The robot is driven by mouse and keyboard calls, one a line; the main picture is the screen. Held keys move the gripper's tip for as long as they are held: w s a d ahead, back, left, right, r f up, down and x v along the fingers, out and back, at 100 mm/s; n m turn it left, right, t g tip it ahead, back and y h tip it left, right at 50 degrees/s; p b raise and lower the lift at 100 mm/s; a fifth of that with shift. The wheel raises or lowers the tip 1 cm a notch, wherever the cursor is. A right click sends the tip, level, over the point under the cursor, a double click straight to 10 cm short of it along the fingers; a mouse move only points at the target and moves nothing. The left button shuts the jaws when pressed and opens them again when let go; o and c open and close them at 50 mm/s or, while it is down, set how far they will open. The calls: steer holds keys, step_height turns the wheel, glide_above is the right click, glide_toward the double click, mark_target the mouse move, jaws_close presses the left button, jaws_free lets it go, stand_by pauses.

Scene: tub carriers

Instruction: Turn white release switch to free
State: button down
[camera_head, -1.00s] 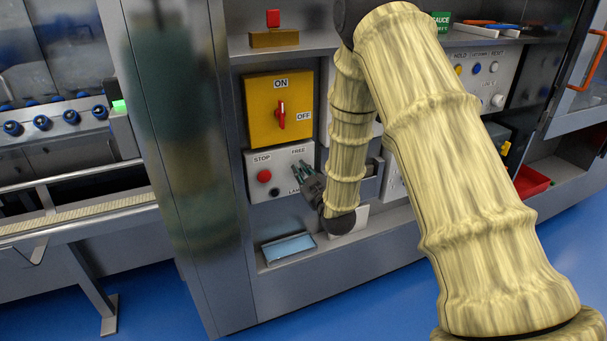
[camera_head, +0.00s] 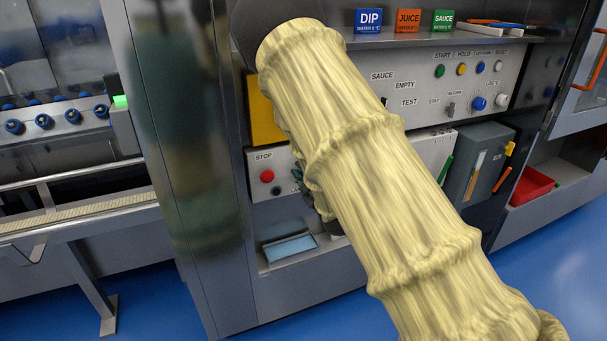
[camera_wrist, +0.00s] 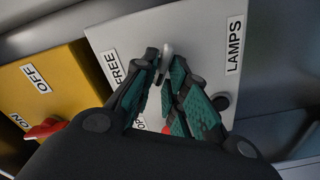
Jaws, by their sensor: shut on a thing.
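The white release switch (camera_wrist: 166,50) shows in the wrist view as a small pale lever on a light grey panel (camera_wrist: 195,35). It stands between the FREE label (camera_wrist: 115,70) and the LAMPS label (camera_wrist: 234,45). My gripper (camera_wrist: 164,65) has its dark green-padded fingers on either side of the switch and is shut on it near the tips. Which position the switch points to cannot be told clearly. In the head view my arm hides the switch and most of my gripper; only a bit of finger (camera_head: 298,177) shows at the panel's right.
A red STOP button (camera_head: 267,176) and a dark button (camera_wrist: 220,101) sit on the same panel. A yellow ON/OFF panel (camera_head: 262,115) with a red switch (camera_wrist: 45,128) is beside it. A blue-faced tray (camera_head: 289,246) lies below. A grey box (camera_head: 478,160) stands to the right.

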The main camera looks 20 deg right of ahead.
stand_by(0.4)
steer(key=c, duration=1.6)
jaws_free()
steer(key=shift+o, duration=0.2)
steer(key=shift+s, duration=0.15)
steer(key=s, duration=1.1)
steer(key=shift+s+d, duration=0.3)
steer(key=shift+s, duration=0.1)
